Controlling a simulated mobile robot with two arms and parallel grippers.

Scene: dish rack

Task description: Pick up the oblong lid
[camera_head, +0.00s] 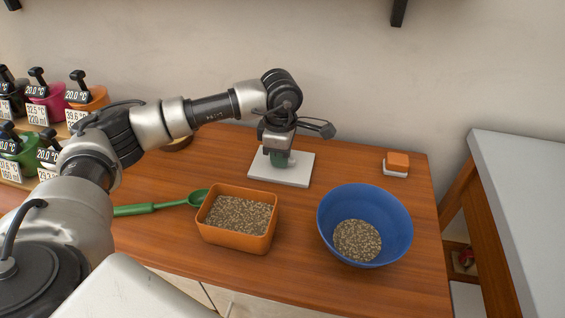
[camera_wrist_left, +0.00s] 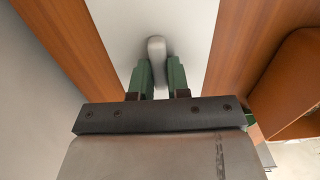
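The oblong lid (camera_head: 301,172) is a flat white plate lying on the wooden table near the wall. In the left wrist view the lid (camera_wrist_left: 118,40) fills the middle, with a raised pale handle (camera_wrist_left: 156,47). My left gripper (camera_head: 280,158) points down over the lid's middle. Its green fingers (camera_wrist_left: 160,75) stand close on both sides of the handle, with little or no gap. I cannot tell whether they press on it. The gripper hides the handle in the head view. My right gripper is not in view.
An orange tub (camera_head: 237,239) of grain stands in front, with a green scoop (camera_head: 150,208) to its left. A blue bowl (camera_head: 394,207) with grain is to the right. A small orange-and-white block (camera_head: 397,161) lies behind it. Labelled pots (camera_head: 47,101) stand at left.

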